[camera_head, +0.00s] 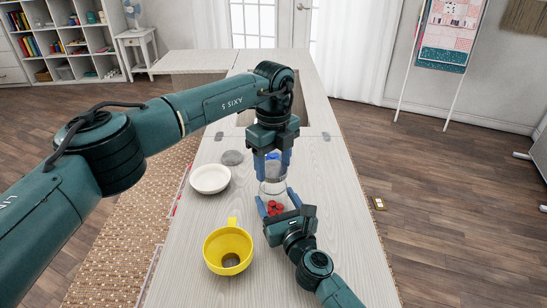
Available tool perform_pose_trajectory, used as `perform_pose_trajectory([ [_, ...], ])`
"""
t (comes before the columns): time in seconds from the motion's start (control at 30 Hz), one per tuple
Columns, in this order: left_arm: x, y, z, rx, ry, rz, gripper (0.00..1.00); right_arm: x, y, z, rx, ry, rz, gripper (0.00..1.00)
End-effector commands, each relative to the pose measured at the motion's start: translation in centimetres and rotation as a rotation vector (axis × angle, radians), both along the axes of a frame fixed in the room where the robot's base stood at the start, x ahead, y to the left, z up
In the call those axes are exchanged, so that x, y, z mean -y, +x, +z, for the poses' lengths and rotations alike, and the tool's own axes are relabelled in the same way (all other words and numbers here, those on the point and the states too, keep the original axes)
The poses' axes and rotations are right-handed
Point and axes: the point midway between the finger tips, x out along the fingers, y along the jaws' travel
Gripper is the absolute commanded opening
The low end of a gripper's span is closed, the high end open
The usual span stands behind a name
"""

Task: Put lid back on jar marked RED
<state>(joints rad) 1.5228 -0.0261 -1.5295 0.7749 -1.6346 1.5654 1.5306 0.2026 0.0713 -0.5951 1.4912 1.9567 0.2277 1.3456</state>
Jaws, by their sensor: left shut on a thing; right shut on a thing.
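A clear jar (273,187) with red pieces (275,208) in its bottom stands on the pale wooden table (335,230). I cannot read a marking on it. My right gripper (276,200) comes from the front, low down, its fingers on either side of the jar's lower part, shut on it. My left gripper (272,174) points down from above, directly over the jar's top. I cannot tell whether this lid touches the jar's rim.
A yellow funnel (215,249) stands at the table's front left. A white bowl (210,179) and a grey round disc (232,157) lie left of the jar. The table right of the jar is clear. My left arm spans the left side above the table.

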Motion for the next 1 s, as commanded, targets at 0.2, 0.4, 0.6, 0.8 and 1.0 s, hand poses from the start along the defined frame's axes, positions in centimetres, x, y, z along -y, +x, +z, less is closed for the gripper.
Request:
perform_pose_trajectory([
  [0.2,0.0,0.0,0.0,0.0,0.0,0.0,0.38,0.0,0.0,0.0,-0.001,0.0,0.0,0.23],
  [0.4,0.0,0.0,-0.1,-0.001,0.0,0.0,0.38,0.0,0.0,0.0,-0.001,0.0,0.0,0.23],
  [0.6,0.0,0.0,-1.2,-0.003,0.0,0.001,0.38,0.0,0.0,0.0,-0.001,-0.001,0.0,0.23],
  [0.8,0.0,0.0,-1.8,-0.001,-0.001,0.001,0.38,0.0,0.0,0.0,-0.001,0.0,0.0,0.23],
  [1.0,0.0,0.0,-1.7,-0.001,-0.001,0.001,0.38,0.0,0.0,0.0,-0.001,-0.001,0.0,0.23],
])
